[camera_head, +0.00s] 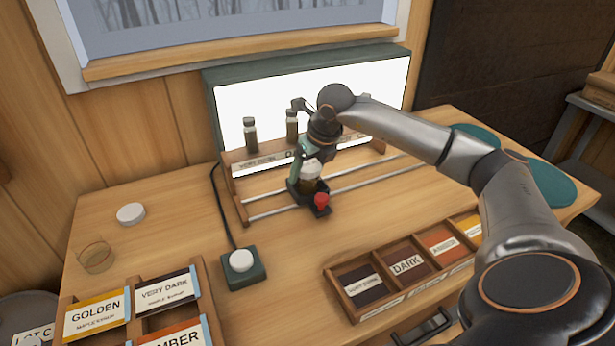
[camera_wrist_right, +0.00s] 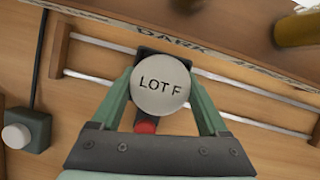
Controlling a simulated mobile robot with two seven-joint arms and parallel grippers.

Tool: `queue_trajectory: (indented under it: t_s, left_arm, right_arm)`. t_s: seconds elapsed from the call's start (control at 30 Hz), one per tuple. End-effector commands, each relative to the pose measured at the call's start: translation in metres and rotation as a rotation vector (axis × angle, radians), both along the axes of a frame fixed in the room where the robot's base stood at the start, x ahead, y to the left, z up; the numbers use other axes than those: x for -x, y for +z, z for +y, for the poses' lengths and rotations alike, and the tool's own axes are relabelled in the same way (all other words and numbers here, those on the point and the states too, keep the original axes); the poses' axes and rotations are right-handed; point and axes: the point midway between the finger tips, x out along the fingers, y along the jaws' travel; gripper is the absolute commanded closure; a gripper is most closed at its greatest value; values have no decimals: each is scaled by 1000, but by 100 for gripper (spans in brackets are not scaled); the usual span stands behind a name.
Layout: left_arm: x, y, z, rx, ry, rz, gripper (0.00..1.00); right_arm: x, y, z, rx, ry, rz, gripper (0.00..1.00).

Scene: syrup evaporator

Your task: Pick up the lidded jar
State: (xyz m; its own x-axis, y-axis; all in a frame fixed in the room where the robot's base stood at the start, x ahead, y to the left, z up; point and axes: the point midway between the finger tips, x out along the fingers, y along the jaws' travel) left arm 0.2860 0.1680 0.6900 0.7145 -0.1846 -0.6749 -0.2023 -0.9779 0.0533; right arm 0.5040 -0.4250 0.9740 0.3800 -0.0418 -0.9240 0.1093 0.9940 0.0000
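The lidded jar (camera_head: 312,180) has a brown body and a white lid. It stands upright in a small dark holder (camera_head: 294,188) with a red knob, on two metal rails below the lit panel. In the right wrist view its lid (camera_wrist_right: 160,88) reads "LOT F". My right gripper (camera_head: 308,162) is above the jar and points down. Its two green fingers (camera_wrist_right: 160,92) are spread, one on each side of the lid, with little room between; contact is not clear. The jar's body is mostly hidden by its lid in the wrist view. My left gripper is not in view.
Dark sample bottles (camera_head: 250,134) stand on the wooden shelf behind the jar. A green box with a white button (camera_head: 240,261) is at the front left. A labelled wooden tray (camera_head: 335,279) lies at the front right. A white lid (camera_head: 131,214) and a glass (camera_head: 95,256) are at left.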

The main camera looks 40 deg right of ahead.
Motion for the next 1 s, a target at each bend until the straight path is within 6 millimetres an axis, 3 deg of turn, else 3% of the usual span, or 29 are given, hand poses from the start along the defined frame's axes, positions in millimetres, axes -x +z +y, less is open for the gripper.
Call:
queue_trajectory:
  t_s: [0.07, 0.67, 1.0]
  left_arm:
    - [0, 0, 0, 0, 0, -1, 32]
    - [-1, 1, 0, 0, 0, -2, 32]
    - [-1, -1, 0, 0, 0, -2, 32]
  right_arm:
    - [0, 0, 0, 0, 0, 0, 33]
    - [0, 2, 0, 0, -1, -3, 100]
    - [-1, 11, 0, -1, -1, -6, 100]
